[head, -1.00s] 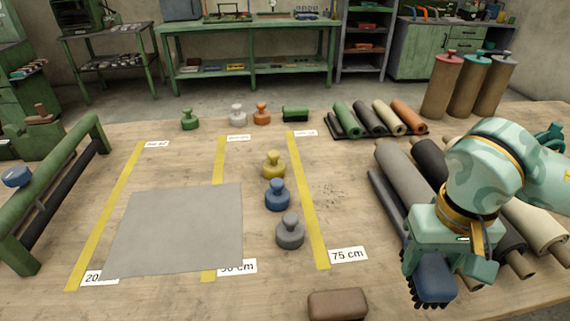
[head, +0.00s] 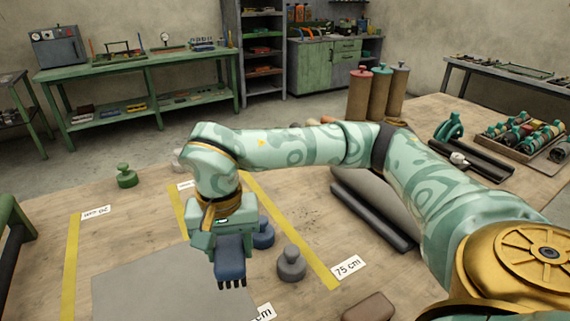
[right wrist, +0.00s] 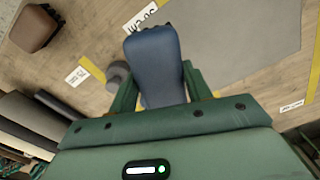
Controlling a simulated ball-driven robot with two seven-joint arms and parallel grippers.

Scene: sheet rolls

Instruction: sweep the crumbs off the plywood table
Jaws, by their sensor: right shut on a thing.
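The crumbs (head: 300,215) are small dark specks on the plywood table (head: 325,238), right of the blue weight and near the right yellow strip. My right gripper (head: 228,243) is shut on a blue brush (head: 231,268) with dark bristles at its lower end. It holds the brush left of the crumbs, by the right edge of the grey sheet (head: 150,285). In the right wrist view the brush (right wrist: 155,62) sits between the fingers. I cannot tell whether the bristles touch anything. My left gripper is not in view.
A grey weight (head: 291,264) and a blue weight (head: 264,236) stand between brush and crumbs. A brown block (head: 370,307) lies at the front. Dark rolls (head: 372,215) lie to the right, partly under my arm. A green weight (head: 126,175) stands at the back left.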

